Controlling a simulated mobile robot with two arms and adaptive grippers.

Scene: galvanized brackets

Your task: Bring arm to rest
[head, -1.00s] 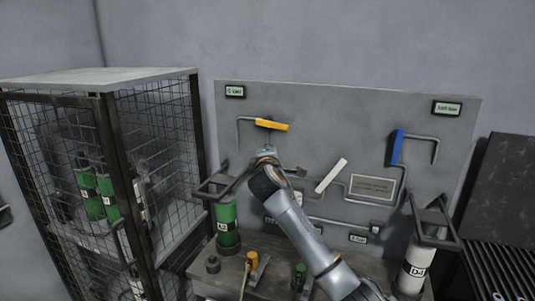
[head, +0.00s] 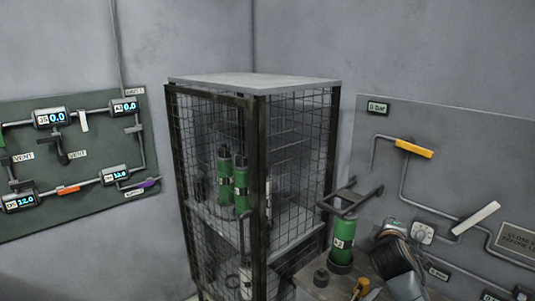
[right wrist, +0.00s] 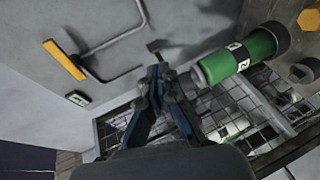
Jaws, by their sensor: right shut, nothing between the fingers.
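My right gripper (right wrist: 158,75) shows in the right wrist view with its dark fingers together and nothing between them. Its tips are near a grey bracket end, left of a green cylinder (right wrist: 240,58). In the head view my right arm (head: 400,262) comes in at the lower right, in front of the pipe panel. Its fingers cannot be made out there. My left gripper is not in view.
A wire-mesh cage (head: 258,190) holding green cylinders (head: 241,185) stands mid-view. A green cylinder (head: 342,240) stands under a bracket near my arm. The grey panel (head: 450,135) has a yellow handle (head: 414,148). A gauge board (head: 70,160) is at left.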

